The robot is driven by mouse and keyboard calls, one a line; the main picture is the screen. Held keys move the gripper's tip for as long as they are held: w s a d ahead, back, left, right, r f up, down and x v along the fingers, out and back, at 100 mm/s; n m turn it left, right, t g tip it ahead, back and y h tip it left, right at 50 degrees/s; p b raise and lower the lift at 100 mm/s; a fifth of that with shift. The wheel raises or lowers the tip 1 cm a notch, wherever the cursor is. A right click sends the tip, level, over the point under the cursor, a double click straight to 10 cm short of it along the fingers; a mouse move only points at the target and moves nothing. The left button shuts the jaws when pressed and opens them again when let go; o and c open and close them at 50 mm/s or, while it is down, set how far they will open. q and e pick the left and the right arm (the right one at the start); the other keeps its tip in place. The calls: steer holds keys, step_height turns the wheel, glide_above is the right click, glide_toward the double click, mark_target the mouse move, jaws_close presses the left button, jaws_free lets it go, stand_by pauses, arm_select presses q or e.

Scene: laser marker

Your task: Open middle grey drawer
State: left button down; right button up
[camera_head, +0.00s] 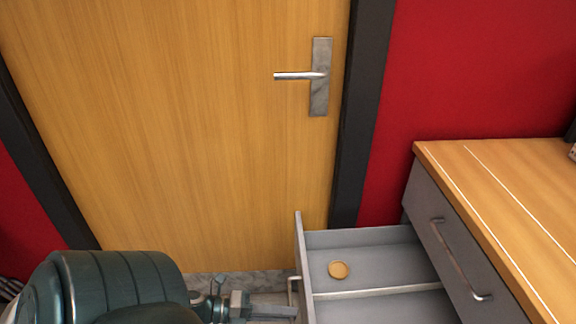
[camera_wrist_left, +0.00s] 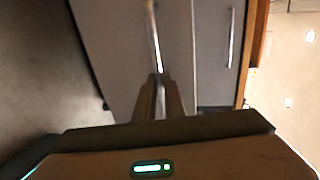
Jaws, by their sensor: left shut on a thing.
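The grey drawer (camera_head: 375,238) below the top drawer stands pulled out from the cabinet, its inside showing in the head view. Its front panel shows in the left wrist view (camera_wrist_left: 112,45), with a long metal bar handle (camera_wrist_left: 153,38). My left gripper (camera_head: 288,311) is at the outer side of this front, low in the head view. In the left wrist view its fingers (camera_wrist_left: 160,92) are shut on the bar handle near one end. The lower part of the drawer is cut off by the head view's edge. My right gripper is in neither view.
A small round orange-brown item (camera_head: 339,270) lies in the drawer beside a thin divider (camera_head: 375,291). The top grey drawer (camera_head: 440,225) is closed under a wooden top (camera_head: 510,175). A wooden door (camera_head: 180,130) with a lever handle (camera_head: 300,76) stands closed behind.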

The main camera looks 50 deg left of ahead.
arm_select(q)
steer(key=c, duration=1.9)
jaws_free()
steer(key=shift+o, duration=0.2)
